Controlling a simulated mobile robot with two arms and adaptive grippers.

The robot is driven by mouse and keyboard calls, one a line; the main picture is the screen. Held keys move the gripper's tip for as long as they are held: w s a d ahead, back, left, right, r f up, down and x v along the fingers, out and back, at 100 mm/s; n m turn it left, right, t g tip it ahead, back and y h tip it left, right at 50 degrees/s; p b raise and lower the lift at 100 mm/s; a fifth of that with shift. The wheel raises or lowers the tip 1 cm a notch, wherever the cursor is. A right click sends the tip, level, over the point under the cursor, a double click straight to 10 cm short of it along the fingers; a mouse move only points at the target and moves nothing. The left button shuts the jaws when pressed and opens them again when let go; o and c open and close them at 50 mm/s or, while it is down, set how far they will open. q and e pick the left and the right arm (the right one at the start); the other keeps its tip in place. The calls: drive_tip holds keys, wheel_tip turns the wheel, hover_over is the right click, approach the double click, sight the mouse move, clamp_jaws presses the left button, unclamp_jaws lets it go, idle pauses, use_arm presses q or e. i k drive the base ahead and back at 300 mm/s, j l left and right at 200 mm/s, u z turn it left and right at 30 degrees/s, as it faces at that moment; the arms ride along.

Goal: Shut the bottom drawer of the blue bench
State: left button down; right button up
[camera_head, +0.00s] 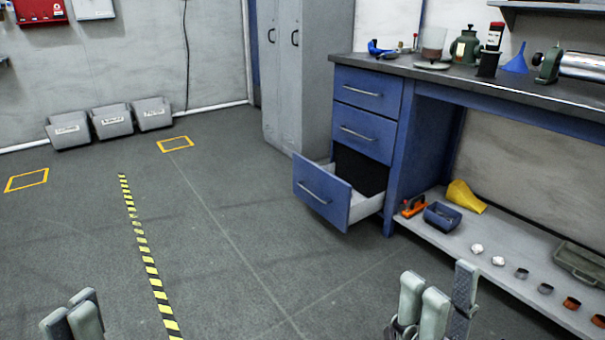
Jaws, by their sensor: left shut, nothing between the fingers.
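The blue bench (392,84) stands at the right with a stack of three blue-fronted drawers. Its bottom drawer (322,196) is pulled well out toward the left. The drawer's front has a metal bar handle (315,192), and its pale side wall shows. The upper drawer (367,92) and middle drawer (363,134) are shut. My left gripper (75,316) is at the bottom left corner, shut and empty, far from the drawer. My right gripper (449,305) is at the bottom right, in front of the bench, apart from the drawer; its fingers stand apart with nothing visible between them.
A grey locker (310,75) stands behind the open drawer. Grey bins (111,121) stand by the wall. The floor left of the drawer is clear.

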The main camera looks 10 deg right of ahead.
sight(318, 187)
drive_tip(key=i+j, duration=0.1)
drive_tip(key=i, duration=0.35)
drive_tip(key=i+j+z, duration=0.1)
drive_tip(key=i, duration=0.4)
drive_tip(key=i+j, duration=0.15)
drive_tip(key=i, duration=0.3)
drive_tip(key=i+l+z, duration=0.15)
drive_tip(key=i+l, duration=0.8)
drive_tip(key=i, duration=0.15)
